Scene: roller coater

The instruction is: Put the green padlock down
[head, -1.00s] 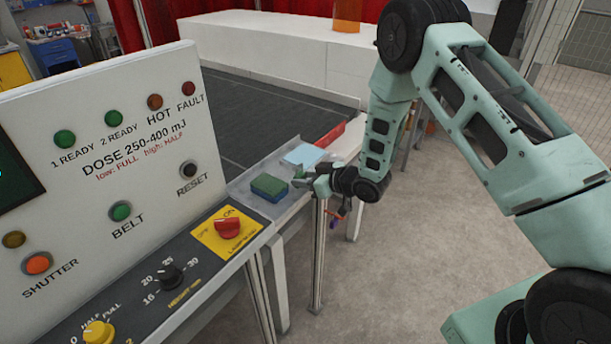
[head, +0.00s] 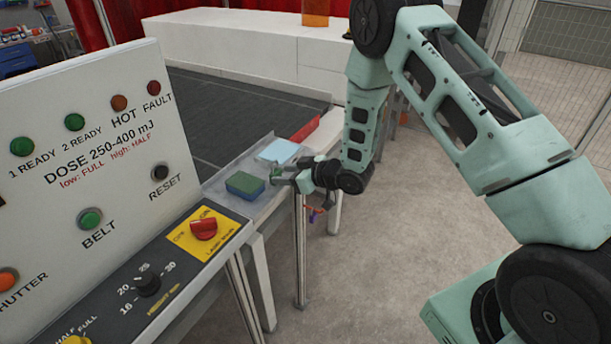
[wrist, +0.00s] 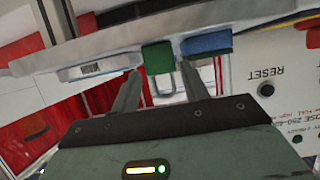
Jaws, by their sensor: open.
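The green padlock (wrist: 158,57) is at the edge of the grey metal tray (head: 228,204), with its shackle (wrist: 163,86) toward my gripper in the wrist view. In the head view only a small green part (head: 275,179) shows at the fingertips. My gripper (wrist: 160,72) is open, with one finger on each side of the padlock and a visible gap beside the body. It also shows in the head view (head: 283,174), low beside the tray. Whether the padlock's base fully rests on the tray is hard to tell.
A blue and green sponge-like block (head: 245,185) lies close to the padlock, also seen in the wrist view (wrist: 207,42). A pale blue item (head: 277,150) lies farther back on the tray. The control panel (head: 90,130) stands to the left. Open floor lies right.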

